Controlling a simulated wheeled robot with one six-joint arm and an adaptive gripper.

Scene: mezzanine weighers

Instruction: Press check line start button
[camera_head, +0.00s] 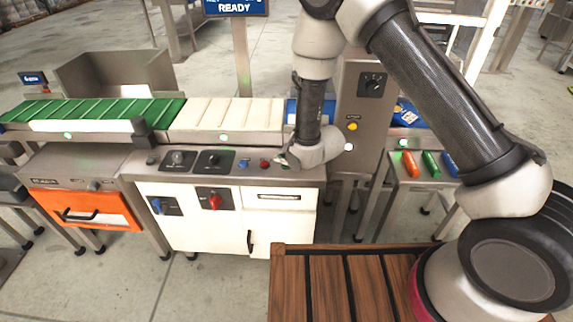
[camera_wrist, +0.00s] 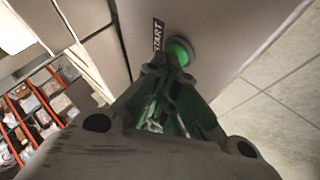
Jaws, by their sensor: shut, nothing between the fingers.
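The green start button (camera_wrist: 180,52) shows in the wrist view beside a black START label (camera_wrist: 158,35) on a pale panel. My gripper (camera_wrist: 168,72) is shut and empty, with its fingertips right at the near side of the button. The fingertips overlap the button's edge in the picture, and I cannot tell whether they touch it or whether it is pressed in. In the head view, my wrist is over the right part of the grey control panel (camera_head: 222,174), and the start button is hidden there.
A blue button (camera_head: 243,163) and a red button (camera_head: 264,164) sit on the panel just left of my wrist. A conveyor with a green belt (camera_head: 90,110) runs behind. A grey cabinet (camera_head: 360,105) stands close to the right of my wrist. A wooden slatted top (camera_head: 330,285) lies in front.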

